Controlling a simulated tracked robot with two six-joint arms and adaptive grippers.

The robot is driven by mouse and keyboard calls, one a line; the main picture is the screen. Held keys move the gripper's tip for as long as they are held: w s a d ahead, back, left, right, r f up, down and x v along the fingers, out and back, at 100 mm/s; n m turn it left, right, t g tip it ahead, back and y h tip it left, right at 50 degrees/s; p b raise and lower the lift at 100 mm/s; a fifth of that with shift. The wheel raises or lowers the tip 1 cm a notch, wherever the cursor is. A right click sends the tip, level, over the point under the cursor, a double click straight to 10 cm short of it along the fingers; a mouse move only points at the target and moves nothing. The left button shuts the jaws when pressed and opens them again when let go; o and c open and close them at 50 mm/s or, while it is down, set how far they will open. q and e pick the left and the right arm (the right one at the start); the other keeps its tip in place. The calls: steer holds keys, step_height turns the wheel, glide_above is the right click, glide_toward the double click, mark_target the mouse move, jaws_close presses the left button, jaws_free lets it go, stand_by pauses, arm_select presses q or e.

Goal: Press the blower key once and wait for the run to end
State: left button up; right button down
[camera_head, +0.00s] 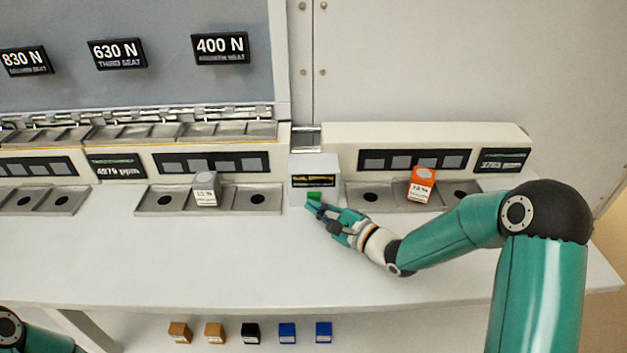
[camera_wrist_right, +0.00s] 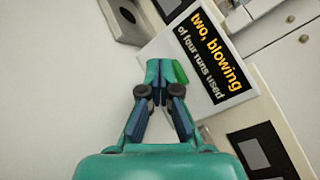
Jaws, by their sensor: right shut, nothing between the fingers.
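The blower box (camera_head: 303,166) is a small white unit between the two seat rows in the head view. Its green key (camera_head: 313,195) sits low on its front, and my right gripper (camera_head: 312,207) is at it, fingers shut and empty. In the right wrist view the shut fingertips (camera_wrist_right: 160,66) partly cover the green key (camera_wrist_right: 181,72); I cannot tell whether they press it. The box's black display (camera_wrist_right: 208,55) reads "two, blowing" and "of four runs used". My left gripper is out of view.
A grey block (camera_head: 205,189) stands on the left tray, an orange block (camera_head: 421,184) on the right one. A meter (camera_head: 115,166) reads about 4979 ppm; another (camera_head: 502,160) about 3763 ppm. Several small blocks (camera_head: 250,333) lie below the bench edge. The bench top (camera_head: 200,260) is clear.

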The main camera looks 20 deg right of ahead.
steer(key=shift+s+a, duration=0.15)
steer(key=shift+s, duration=0.3)
steer(key=shift+s+a+b, duration=0.15)
steer(key=shift+s+a, duration=0.15)
steer(key=shift+s, duration=0.65)
steer(key=shift+s+a+b, duration=0.15)
steer(key=shift+s+a, duration=0.1)
steer(key=shift+s, duration=0.75)
steer(key=shift+s+a+b, duration=0.15)
steer(key=shift+s+a, duration=0.15)
steer(key=shift+s, duration=0.65)
